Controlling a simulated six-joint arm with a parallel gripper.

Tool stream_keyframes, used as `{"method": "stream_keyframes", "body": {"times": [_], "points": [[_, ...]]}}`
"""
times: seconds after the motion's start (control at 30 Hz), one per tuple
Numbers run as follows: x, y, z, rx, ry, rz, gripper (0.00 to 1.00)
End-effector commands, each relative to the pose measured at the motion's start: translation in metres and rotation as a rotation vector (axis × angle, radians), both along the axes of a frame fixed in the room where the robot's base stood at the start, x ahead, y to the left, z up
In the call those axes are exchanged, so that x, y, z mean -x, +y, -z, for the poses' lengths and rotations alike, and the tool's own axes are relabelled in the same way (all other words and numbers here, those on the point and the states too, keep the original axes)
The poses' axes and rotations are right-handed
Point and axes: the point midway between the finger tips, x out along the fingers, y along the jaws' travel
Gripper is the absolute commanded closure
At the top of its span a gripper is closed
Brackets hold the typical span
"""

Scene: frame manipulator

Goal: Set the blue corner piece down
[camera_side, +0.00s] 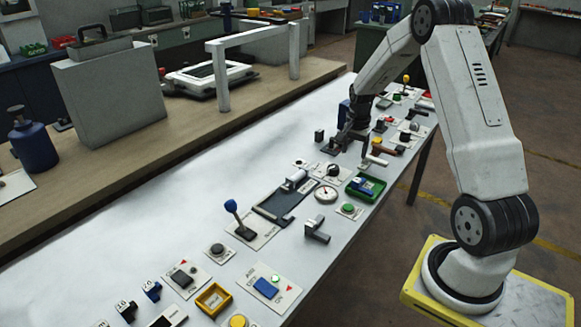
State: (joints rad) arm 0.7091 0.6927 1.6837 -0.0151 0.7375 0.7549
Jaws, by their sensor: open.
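My gripper (347,140) is low over the far part of the white table, dark and small in this view. It is open; the gap between its fingers is hard to make out. A blue upright piece (344,112) shows just behind and left of the gripper, partly hidden by it. A small blue piece (362,185) lies in a green tray (378,191), nearer the camera and apart from the gripper. I cannot tell from this view which of these blue pieces is the corner piece.
A blue-knobbed lever (231,206), a round gauge (326,194), a yellow tray (213,299) and blue blocks (152,290) stand along the table's right side. Several small fixtures crowd around the gripper. The table's left side (180,200) is clear.

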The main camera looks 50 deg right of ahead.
Motion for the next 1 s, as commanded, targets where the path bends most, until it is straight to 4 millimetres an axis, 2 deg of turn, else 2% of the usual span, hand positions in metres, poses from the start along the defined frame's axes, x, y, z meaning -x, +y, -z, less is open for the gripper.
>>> {"method": "stream_keyframes", "body": {"times": [0.17,0.3,0.47,0.6,0.7,0.8,1.0], "points": [[-0.012,0.064,-0.018,0.023,-0.025,-0.243,0.27],[-0.012,0.127,-0.033,0.047,-0.051,-0.49,0.27],[0.004,0.196,-0.045,0.076,-0.08,-0.779,0.27],[0.028,0.249,-0.051,0.105,-0.109,-1.028,0.27],[0.048,0.279,-0.054,0.124,-0.128,-1.187,0.27],[0.066,0.3,-0.054,0.14,-0.144,-1.312,0.27],[0.086,0.318,-0.053,0.157,-0.158,-1.437,0.27]]}}
